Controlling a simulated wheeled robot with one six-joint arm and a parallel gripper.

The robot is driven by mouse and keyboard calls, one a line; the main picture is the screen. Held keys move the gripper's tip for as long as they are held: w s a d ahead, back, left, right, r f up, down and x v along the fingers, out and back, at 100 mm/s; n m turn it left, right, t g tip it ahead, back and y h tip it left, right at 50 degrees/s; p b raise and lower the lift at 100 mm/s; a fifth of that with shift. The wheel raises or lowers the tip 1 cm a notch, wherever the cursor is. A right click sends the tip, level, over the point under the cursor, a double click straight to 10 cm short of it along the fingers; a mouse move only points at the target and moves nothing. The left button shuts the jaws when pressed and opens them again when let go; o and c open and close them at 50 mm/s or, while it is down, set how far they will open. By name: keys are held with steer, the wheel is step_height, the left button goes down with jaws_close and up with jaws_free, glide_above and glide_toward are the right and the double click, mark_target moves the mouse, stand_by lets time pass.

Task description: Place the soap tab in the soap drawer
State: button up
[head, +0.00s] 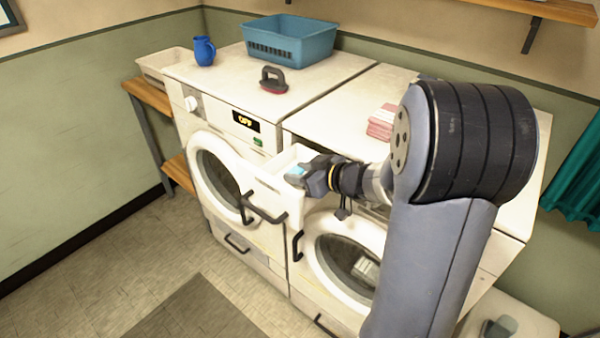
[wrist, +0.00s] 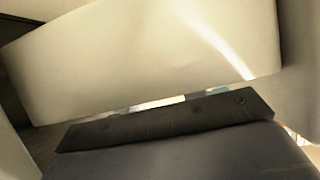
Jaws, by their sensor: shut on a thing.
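The soap drawer (head: 270,190) is a white drawer pulled out from the upper front of the right machine, with a dark bar handle on its front. My gripper (head: 303,173) is over the open drawer, close to its inside. It is shut on the soap tab (head: 295,171), a small light blue piece at the fingertips. In the wrist view, only a thin strip of white and blue (wrist: 218,91) shows beyond the dark gripper edge. A pale drawer wall (wrist: 150,55) fills most of that view. Whether the tab touches the drawer floor cannot be told.
The left machine's display (head: 246,122) reads OFF. Folded pink cloths (head: 382,122) lie on the right machine. Round doors are below the drawer.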

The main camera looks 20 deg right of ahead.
steer(key=shift+s+f, duration=0.2)
steer(key=shift+f, duration=0.55)
steer(key=o, duration=0.9)
steer(key=shift+s+f, duration=0.1)
steer(key=shift+f, duration=0.05)
steer(key=shift+o, duration=0.2)
steer(key=shift+r, duration=0.25)
steer(key=r+p+v, duration=0.1)
steer(key=v, duration=1.1)
steer(key=shift+w+r, duration=0.2)
steer(key=shift+w, duration=0.1)
